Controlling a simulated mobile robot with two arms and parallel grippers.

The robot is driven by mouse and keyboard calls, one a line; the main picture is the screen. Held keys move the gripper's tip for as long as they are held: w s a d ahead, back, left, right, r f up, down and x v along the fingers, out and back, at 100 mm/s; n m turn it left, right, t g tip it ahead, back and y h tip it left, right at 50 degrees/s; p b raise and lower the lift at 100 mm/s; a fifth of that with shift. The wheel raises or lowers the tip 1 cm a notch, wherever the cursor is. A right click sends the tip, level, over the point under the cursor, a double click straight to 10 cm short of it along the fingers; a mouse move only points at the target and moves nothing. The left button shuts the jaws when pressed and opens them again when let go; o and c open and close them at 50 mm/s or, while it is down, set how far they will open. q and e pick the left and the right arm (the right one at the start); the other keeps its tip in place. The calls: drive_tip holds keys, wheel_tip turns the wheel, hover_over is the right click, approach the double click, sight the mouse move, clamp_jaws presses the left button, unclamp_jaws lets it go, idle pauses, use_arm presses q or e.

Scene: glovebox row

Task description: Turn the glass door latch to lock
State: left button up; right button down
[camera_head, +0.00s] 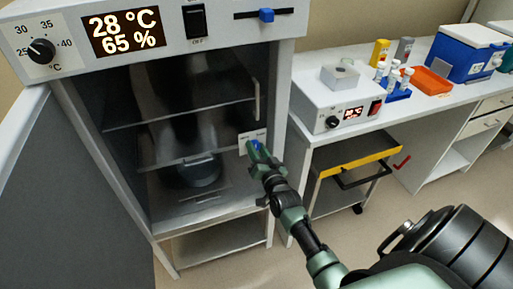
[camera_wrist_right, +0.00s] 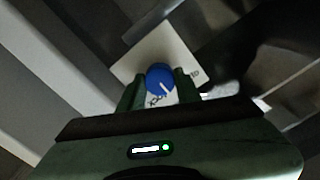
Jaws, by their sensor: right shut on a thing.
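The latch is a round blue knob (camera_wrist_right: 159,77) on a white plate (camera_wrist_right: 172,50) at the right edge of the glass door (camera_head: 180,115). In the head view the white plate (camera_head: 246,137) shows beside my right gripper (camera_head: 257,150). My right gripper, also in the wrist view (camera_wrist_right: 158,90), is shut on the blue knob, one finger on each side. The knob's white pointer line slants to the lower right in the wrist view. Lettering on the plate is partly hidden by the fingers. The glass door appears closed over the cabinet. My left gripper is out of view.
The incubator's outer door (camera_head: 70,200) stands open at the left. A control panel (camera_head: 150,35) reads 28 °C and 65 %. A bench (camera_head: 440,112) with a grey device (camera_head: 340,95), vials and an orange tray (camera_head: 430,80) stands right. A trolley (camera_head: 345,165) is beneath it.

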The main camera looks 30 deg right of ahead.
drive_tip(key=m, duration=0.4)
drive_tip(key=shift+m, duration=0.3)
drive_tip(key=shift+f+m+b, duration=0.1)
drive_tip(key=shift+m+b, duration=0.25)
drive_tip(key=shift+m, duration=1.85)
drive_tip(key=c, duration=1)
unclamp_jaws()
drive_tip(key=v, duration=0.8)
drive_tip(key=shift+d, duration=0.1)
